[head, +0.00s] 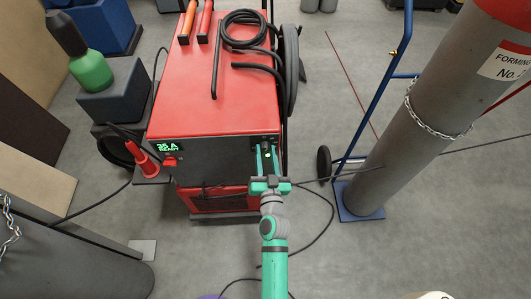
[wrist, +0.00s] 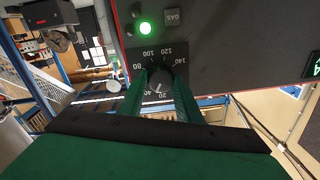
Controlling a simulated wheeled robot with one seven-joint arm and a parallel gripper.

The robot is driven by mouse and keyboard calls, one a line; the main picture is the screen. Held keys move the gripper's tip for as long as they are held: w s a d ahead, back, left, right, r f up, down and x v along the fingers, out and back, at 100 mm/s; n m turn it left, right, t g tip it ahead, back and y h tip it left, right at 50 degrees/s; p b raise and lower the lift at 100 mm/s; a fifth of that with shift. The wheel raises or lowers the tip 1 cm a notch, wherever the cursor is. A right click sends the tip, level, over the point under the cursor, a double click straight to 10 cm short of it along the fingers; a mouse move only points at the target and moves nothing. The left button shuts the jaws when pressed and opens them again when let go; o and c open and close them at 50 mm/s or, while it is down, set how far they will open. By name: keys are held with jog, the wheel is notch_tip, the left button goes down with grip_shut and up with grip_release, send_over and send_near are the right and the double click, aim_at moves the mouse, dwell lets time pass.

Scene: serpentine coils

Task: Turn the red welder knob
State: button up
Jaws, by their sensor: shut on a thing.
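The red welder (head: 190,95) stands in the middle of the head view, with a dark front panel and a lit green display (head: 166,147) that seems to read 35 A READY. In the wrist view, a dark round knob (wrist: 158,82) sits on a dial numbered from 20 to 140. Its white mark points towards the stretch between 20 and 40. My gripper (head: 267,152) reaches the right end of the panel. In the wrist view its green fingers (wrist: 160,78) are shut on the knob, one on each side. The fingers cover part of the dial.
A green lamp (wrist: 145,28) glows beside a GAS button (wrist: 172,17) near the dial. A red torch or plug (head: 147,160) is at the panel's left. A gas cylinder (head: 410,135) on a blue trolley (head: 362,200) stands at right. Cables lie on the grey floor.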

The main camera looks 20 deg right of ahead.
jog(key=m, duration=0.8)
jog(key=shift+f+m+h, duration=0.15)
jog(key=shift+m+h, duration=0.15)
jog(key=shift+m, duration=0.1)
jog(key=m, duration=0.4)
jog(key=shift+m+h, duration=0.3)
jog(key=shift+m, duration=1.5)
jog(key=shift+a+f, duration=0.1)
jog(key=o, duration=1)
jog(key=shift+o, duration=0.2)
